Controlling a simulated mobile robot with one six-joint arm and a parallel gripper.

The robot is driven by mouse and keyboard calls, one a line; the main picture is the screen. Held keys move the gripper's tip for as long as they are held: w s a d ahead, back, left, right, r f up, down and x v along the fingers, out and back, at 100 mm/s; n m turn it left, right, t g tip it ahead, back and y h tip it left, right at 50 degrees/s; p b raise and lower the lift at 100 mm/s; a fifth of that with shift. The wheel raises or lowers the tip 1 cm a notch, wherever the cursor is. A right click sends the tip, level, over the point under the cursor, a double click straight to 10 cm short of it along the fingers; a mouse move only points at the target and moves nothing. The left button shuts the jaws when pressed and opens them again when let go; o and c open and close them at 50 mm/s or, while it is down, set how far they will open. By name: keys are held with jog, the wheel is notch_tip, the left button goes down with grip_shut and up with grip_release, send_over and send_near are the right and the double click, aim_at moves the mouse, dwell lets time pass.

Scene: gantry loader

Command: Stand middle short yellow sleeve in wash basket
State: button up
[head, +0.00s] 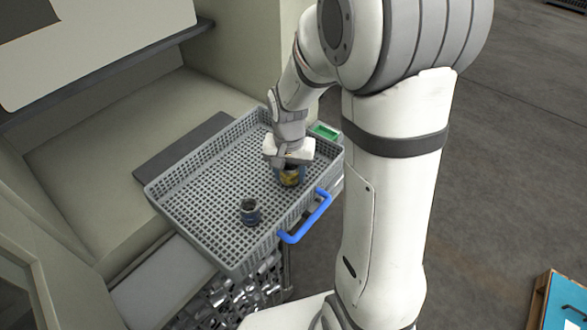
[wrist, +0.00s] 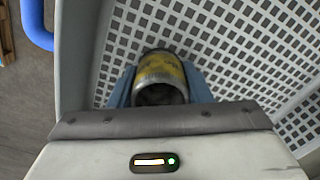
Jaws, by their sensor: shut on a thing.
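The short yellow sleeve (head: 290,178) is in my gripper (head: 291,167), near the right side of the wash basket in the head view. In the wrist view the sleeve (wrist: 160,75) is a worn yellow ring with a dark opening, between the two blue fingers of my gripper (wrist: 159,88). My gripper is shut on it. The grey mesh wash basket (head: 190,165) lies beneath, with a blue handle (head: 306,216) on its near side. The sleeve is over the basket floor; I cannot tell whether its bottom touches the mesh.
A dark blue-grey sleeve (head: 250,212) stands in the basket's near part. A green-topped box (head: 325,131) sits just outside the far right corner. The rest of the basket floor is clear. A machine cabinet (head: 110,130) is behind on the left.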

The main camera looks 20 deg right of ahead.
aim_at(290, 167)
jog(key=shift+s, duration=0.1)
jog(key=shift+f, duration=0.1)
jog(key=o, duration=1.2)
notch_tip(290, 167, up, 11)
jog(key=shift+r+b, duration=0.2)
jog(key=shift+b, duration=0.4)
jog(key=shift+s+r, duration=0.2)
jog(key=shift+r, duration=0.4)
jog(key=s+n+t, duration=0.1)
jog(key=s, duration=0.3)
jog(key=s+r+n+t, duration=0.1)
jog(key=s+n, duration=0.1)
jog(key=s, duration=0.3)
jog(key=s+d+n+t, duration=0.1)
jog(key=s+n, duration=0.1)
jog(key=s, duration=0.3)
jog(key=shift+s+r+t, duration=0.1)
jog(key=shift+r+t, duration=0.05)
jog(key=shift+t, duration=0.15)
